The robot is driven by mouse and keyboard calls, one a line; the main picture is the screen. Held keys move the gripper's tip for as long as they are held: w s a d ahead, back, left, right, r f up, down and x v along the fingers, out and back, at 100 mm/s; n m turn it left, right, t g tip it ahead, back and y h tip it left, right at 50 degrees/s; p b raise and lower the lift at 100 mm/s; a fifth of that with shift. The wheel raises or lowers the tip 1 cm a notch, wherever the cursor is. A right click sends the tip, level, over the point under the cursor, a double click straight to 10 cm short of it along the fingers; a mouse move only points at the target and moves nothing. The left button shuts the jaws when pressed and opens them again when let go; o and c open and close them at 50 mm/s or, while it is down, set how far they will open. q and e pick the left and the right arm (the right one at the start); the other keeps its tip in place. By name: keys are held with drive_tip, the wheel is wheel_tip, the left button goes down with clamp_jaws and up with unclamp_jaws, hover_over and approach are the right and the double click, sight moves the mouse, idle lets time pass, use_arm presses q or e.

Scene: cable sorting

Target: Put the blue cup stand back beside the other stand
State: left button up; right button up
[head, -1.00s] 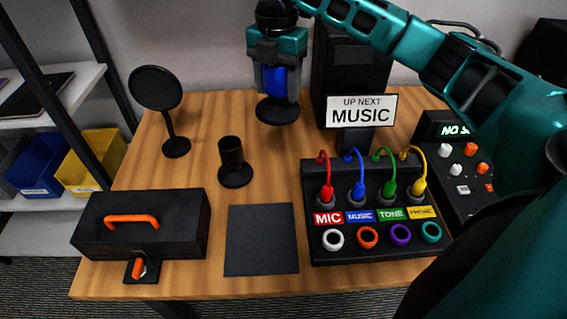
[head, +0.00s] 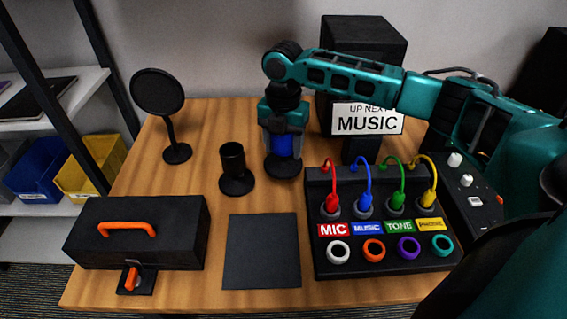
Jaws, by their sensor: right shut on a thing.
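The blue cup stand (head: 283,146) has a blue cup on a round black base. My right gripper (head: 284,132) points down and is shut on its blue cup from above. The base (head: 283,167) is at table level or very near it; I cannot tell whether it touches. The other stand (head: 233,168), with a black cup on a round black base, stands upright just to the left, with a small gap between the two bases. My left gripper is not in view.
A round black screen on a stand (head: 158,92) is at the back left. A black case (head: 180,225) and a dark mat (head: 262,260) lie in front. A black plug panel (head: 325,262) with coloured cables is close on the right. A speaker (head: 385,40) stands behind.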

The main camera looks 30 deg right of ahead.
sight(283, 159)
drive_tip(key=shift+f+b, duration=0.5)
drive_tip(key=shift+f, duration=2.2)
drive_tip(key=shift+f, duration=0.1)
drive_tip(key=o, duration=1.2)
drive_tip(key=shift+f, duration=0.1)
wheel_tip(283, 159, up, 12)
drive_tip(key=shift+r+p, duration=0.15)
drive_tip(key=shift+p, duration=1)
